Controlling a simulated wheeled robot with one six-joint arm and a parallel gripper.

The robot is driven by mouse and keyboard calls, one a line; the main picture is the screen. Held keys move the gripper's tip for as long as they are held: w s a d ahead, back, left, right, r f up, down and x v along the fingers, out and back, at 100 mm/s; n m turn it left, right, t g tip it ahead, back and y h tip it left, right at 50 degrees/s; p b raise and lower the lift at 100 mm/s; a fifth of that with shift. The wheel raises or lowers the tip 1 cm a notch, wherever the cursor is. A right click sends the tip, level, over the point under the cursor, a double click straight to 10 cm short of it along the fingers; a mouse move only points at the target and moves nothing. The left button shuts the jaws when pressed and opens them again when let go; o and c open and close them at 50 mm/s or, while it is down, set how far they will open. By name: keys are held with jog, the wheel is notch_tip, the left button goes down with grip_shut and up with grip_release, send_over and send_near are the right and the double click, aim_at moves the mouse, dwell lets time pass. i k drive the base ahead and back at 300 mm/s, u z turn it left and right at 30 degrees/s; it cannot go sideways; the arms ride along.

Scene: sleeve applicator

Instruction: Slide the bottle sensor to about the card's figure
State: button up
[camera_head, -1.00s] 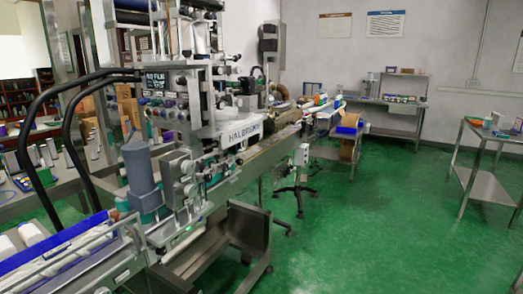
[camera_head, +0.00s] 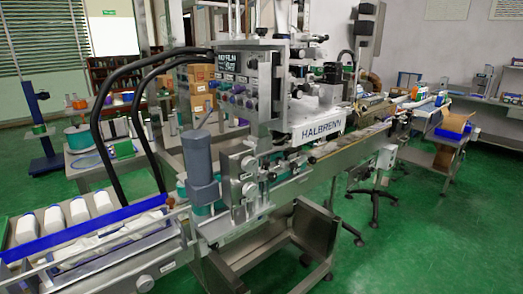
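The sleeve applicator (camera_head: 325,128), lettered HALBRENN, stands across the middle of the head view with its conveyor running from lower left to upper right. A control panel (camera_head: 230,70) with a small dark display and several knobs is on its upper front. Several clamps and knobs (camera_head: 247,178) sit on the front of the machine beside a grey cylinder (camera_head: 201,158). I cannot tell which part is the bottle sensor. No card can be made out. My gripper is not in view.
White bottles (camera_head: 78,210) lie in a blue-edged infeed tray (camera_head: 75,238) at lower left. A steel bin (camera_head: 315,232) on legs and a wheeled stand (camera_head: 373,200) stand before the machine. Green floor (camera_head: 430,245) is open at right. A blue stand (camera_head: 38,125) is at far left.

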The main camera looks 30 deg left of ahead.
aim_at(279, 160)
jog(key=u, duration=0.85)
jog(key=i, duration=0.95)
jog(key=u, duration=0.25)
